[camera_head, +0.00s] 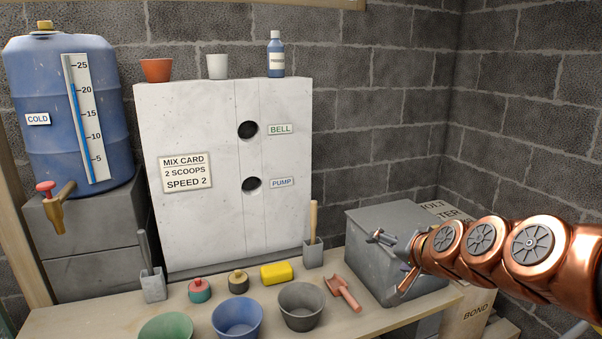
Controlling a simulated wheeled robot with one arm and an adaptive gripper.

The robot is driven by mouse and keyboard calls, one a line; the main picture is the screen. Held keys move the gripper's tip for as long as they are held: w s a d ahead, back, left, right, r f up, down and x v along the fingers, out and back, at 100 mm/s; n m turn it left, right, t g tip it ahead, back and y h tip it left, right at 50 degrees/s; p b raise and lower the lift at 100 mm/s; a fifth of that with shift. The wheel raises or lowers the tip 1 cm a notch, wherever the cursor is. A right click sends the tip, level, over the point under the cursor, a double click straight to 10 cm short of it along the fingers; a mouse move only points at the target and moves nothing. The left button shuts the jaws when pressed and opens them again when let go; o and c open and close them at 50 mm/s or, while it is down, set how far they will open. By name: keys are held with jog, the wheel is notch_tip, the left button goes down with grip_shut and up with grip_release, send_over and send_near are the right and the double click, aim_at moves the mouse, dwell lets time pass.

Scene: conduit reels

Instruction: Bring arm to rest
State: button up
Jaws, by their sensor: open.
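My copper-coloured arm (500,248) reaches in from the right edge. My gripper (393,262) is at its end, open, with its fingers pointing left. I see nothing between the fingers. The gripper is in front of a grey metal box (368,230) on the right part of the bench, and the arm hides part of that box. I cannot tell whether the gripper touches the box.
A white panel (215,230) stands behind. A blue barrel (70,110) is at left, a carton (463,315) at lower right.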

jog(key=s+a+n+g+p, duration=0.2)
jog(key=s+a+g+p, duration=0.15)
jog(key=s, duration=0.45)
jog(key=s+a+n+g+p, duration=0.2)
jog(key=s+g+p, duration=0.15)
jog(key=s, duration=0.45)
jog(key=s+d+r+n+g+h+p, duration=0.1)
jog(key=s+p, duration=0.3)
jog(key=s, duration=0.6)
jog(key=s+d+r+n+g+h+p, duration=0.1)
jog(key=s+d+r+g+h+p, duration=0.1)
jog(key=s, duration=0.8)
jog(key=d+r+g+p, duration=0.1)
jog(key=g+p, duration=0.1)
jog(key=shift+s+d+g, duration=0.15)
jog(key=shift+d+g, duration=0.15)
jog(key=shift+d, duration=0.05)
jog(key=shift+c, duration=0.3)
